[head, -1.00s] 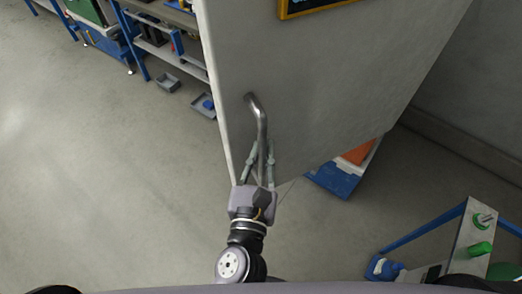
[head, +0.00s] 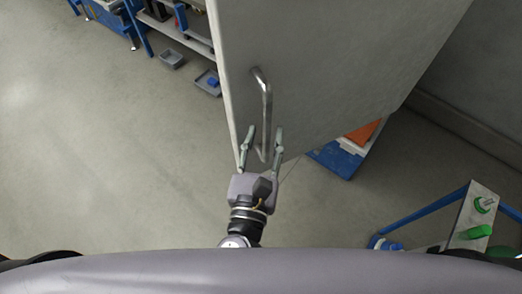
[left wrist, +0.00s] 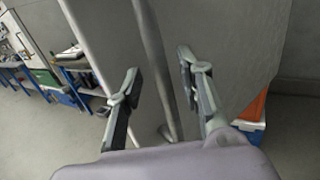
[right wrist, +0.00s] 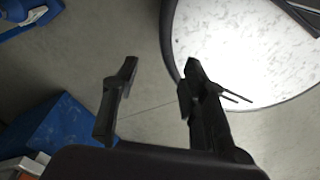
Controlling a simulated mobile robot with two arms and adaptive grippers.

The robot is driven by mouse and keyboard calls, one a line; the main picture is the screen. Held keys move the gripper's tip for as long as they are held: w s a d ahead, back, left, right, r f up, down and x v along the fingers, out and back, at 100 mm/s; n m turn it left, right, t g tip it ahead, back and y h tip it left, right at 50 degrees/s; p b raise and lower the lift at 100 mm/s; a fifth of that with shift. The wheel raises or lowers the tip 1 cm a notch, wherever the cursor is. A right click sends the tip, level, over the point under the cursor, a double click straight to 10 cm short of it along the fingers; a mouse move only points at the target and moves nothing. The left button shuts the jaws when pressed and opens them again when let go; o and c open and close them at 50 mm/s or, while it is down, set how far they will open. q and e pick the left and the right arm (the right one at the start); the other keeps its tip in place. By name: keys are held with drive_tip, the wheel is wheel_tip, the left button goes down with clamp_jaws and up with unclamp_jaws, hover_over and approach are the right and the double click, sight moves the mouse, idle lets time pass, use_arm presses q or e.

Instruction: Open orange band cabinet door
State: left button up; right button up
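The grey cabinet door (head: 330,60) fills the upper middle of the head view. Its metal bar handle (head: 264,100) runs near the door's left edge. My left gripper (head: 264,135) is open at the handle's lower end, with one finger on each side. In the left wrist view the handle (left wrist: 156,70) passes between the spread fingers (left wrist: 158,68), with gaps on both sides. No orange band shows on the visible part of the door. My right gripper (right wrist: 158,75) is open and empty in the right wrist view and out of the head view.
A blue container with an orange thing (head: 345,150) stands on the floor right of the door. A stand with green parts (head: 478,220) is at lower right. Blue shelving (head: 180,30) and small grey trays (head: 171,60) are at upper left. The floor at left is clear.

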use_arm(q)
drive_tip(key=shift+s+a, duration=0.25)
drive_tip(key=shift+s, duration=1)
drive_tip(key=shift+s+a, duration=0.25)
drive_tip(key=shift+s, duration=1)
